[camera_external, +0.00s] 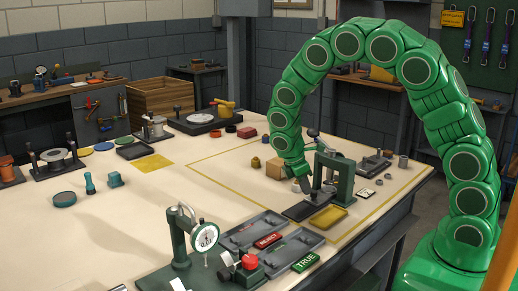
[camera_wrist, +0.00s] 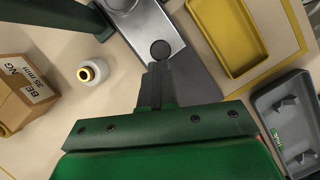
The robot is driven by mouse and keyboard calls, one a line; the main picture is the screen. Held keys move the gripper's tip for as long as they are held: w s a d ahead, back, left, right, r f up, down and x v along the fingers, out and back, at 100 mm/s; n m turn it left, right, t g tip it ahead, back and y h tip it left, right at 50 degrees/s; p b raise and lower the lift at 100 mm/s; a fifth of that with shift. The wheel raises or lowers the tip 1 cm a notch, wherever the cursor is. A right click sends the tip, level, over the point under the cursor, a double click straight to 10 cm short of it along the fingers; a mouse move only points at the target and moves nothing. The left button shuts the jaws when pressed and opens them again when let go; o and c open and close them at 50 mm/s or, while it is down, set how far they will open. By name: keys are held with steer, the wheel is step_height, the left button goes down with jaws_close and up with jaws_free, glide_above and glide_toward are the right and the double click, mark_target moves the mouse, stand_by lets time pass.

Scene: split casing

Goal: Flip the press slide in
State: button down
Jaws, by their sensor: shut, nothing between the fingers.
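The dark green press (camera_external: 342,176) stands on the right part of the table. Part of its green frame shows at the top left of the wrist view (camera_wrist: 52,12). The silver slide (camera_wrist: 142,28) lies on a dark grey base (camera_wrist: 196,80) and has a round black knob (camera_wrist: 160,50) at its near end. My gripper (camera_wrist: 158,72) is shut and empty, with its fingertips right beside the knob on its near side. I cannot tell whether they touch it. In the external view my gripper (camera_external: 303,186) is low over the dark base plate (camera_external: 304,208) in front of the press.
A yellow tray (camera_wrist: 250,66) lies right of the base, with a grey tray (camera_wrist: 262,104) beyond it by the TRUE label. A cardboard bearing box (camera_wrist: 24,92) and a white ring with a brass centre (camera_wrist: 92,72) lie left. A dial gauge stand (camera_external: 182,242) stands at the front.

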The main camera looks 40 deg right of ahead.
steer(key=shift+w+a+f, duration=0.1)
steer(key=shift+w+a, duration=0.15)
steer(key=shift+a, duration=0.25)
steer(key=a, duration=0.1)
steer(key=w+a, duration=0.1)
steer(key=a, duration=0.1)
steer(key=shift+w, duration=0.25)
steer(key=v, duration=1)
steer(key=shift+d, duration=0.25)
steer(key=s+d+r+m+y, duration=0.1)
steer(key=s+r+m, duration=0.3)
steer(key=s, duration=0.8)
steer(key=s+d+r+m+y, duration=0.1)
steer(key=s+d+r+m, duration=0.3)
steer(key=s, duration=0.9)
steer(key=s+d+r+m+y, duration=0.2)
steer(key=s+r+m, duration=0.2)
steer(key=s, duration=0.9)
steer(key=shift+s+d+r+m, duration=0.2)
steer(key=shift+d+r+m, duration=0.15)
steer(key=shift+r, duration=0.15)
